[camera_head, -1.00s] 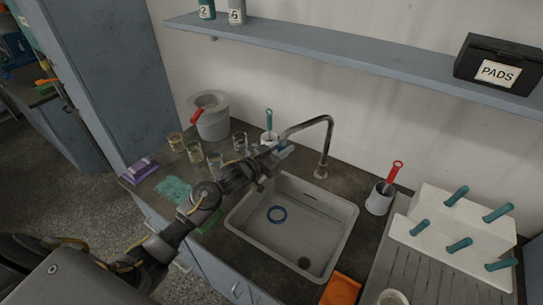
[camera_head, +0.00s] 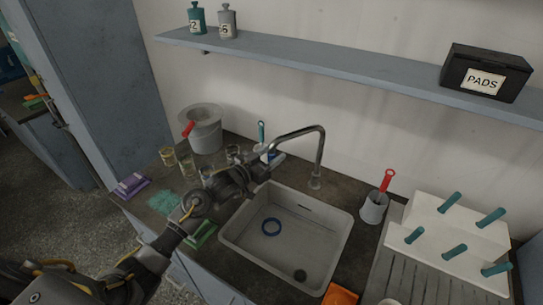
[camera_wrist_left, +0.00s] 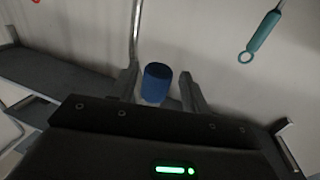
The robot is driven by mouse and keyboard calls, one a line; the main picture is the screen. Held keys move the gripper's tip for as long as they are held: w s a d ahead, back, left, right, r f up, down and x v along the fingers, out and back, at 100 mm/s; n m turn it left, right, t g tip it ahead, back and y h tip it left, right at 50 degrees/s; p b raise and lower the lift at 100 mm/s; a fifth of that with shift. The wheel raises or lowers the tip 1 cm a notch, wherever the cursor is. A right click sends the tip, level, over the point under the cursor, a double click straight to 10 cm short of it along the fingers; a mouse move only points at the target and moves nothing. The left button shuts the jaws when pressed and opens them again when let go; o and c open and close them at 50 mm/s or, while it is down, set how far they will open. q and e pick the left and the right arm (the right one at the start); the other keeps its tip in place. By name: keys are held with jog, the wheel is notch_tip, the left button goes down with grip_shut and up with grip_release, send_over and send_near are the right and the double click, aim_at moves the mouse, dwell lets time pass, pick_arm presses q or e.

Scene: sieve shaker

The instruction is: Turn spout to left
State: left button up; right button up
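The curved metal spout (camera_head: 300,131) rises behind the sink and reaches left over the sink's back left corner. My left gripper (camera_head: 268,160) is at the spout's free end, above the sink's left rim. In the left wrist view a blue cylindrical piece (camera_wrist_left: 157,82), seemingly the spout's tip, sits between my two fingers (camera_wrist_left: 160,92). A gap shows on each side of it, so the fingers look open around it; contact is hard to tell. The gripper partly hides the spout's end in the head view. My right gripper is not in view.
Several glass beakers (camera_head: 187,168), a grey pot (camera_head: 205,134) and a teal-handled brush (camera_head: 262,130) stand left of and behind the gripper. A red-handled tool in a cup (camera_head: 373,210) and a white rack (camera_head: 470,232) stand right.

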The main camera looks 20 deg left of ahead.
pick_arm(q)
jog(key=shift+s, duration=0.1)
jog(key=shift+s+a+f, duration=0.15)
jog(key=shift+s+a, duration=0.05)
jog(key=shift+s, duration=0.3)
jog(key=b+v, duration=0.3)
jog(key=v, duration=0.6)
jog(key=shift+s+a, duration=0.2)
jog(key=shift+s, duration=0.1)
